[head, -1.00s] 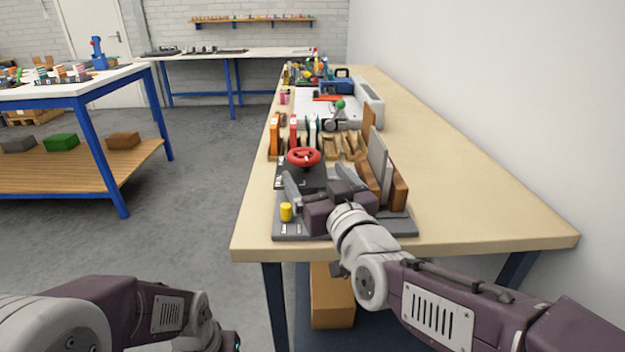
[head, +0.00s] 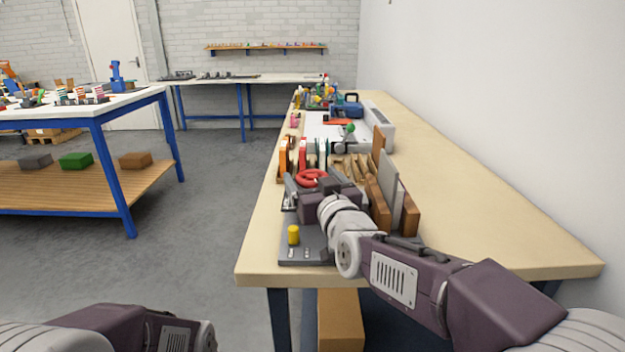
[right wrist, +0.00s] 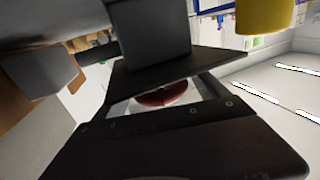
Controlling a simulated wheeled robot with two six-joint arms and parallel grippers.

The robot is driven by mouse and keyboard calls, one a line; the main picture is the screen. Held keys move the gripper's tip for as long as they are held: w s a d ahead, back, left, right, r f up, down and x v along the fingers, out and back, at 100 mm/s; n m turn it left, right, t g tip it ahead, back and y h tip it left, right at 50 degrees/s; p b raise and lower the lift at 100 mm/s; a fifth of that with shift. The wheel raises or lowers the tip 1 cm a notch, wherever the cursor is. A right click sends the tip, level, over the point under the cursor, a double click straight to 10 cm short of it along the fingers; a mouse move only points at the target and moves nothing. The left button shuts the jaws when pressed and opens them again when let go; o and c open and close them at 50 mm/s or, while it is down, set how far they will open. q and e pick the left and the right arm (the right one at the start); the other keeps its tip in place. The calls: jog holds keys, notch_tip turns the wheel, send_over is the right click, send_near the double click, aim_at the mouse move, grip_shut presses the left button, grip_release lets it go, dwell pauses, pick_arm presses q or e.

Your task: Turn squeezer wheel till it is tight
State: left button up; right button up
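The red squeezer wheel (head: 312,177) is on the dark squeezer near the front of the long wooden bench. My right gripper (head: 318,186) is just in front of it, fingers spread, and covers most of the squeezer body. In the right wrist view, part of the red wheel (right wrist: 168,95) shows through the gap between dark gripper parts. I see no grip on the wheel; contact cannot be told. My left arm shows at the lower left, but its gripper is not visible.
A yellow cylinder (head: 293,235) stands on the grey base plate (head: 308,258) near my right arm. Upright boards (head: 388,185) stand close on the right. The bench's right side (head: 480,200) is clear.

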jog(key=c, duration=1)
jog(key=shift+c, duration=0.2)
jog(key=o, duration=1.4)
jog(key=shift+c, duration=0.2)
jog(key=shift+s, duration=0.15)
jog(key=p+v, duration=0.1)
jog(key=v, duration=0.7)
jog(key=shift+d+p, duration=0.1)
jog(key=shift+p, duration=0.3)
jog(key=shift+s+d, duration=0.1)
jog(key=shift+s, duration=0.3)
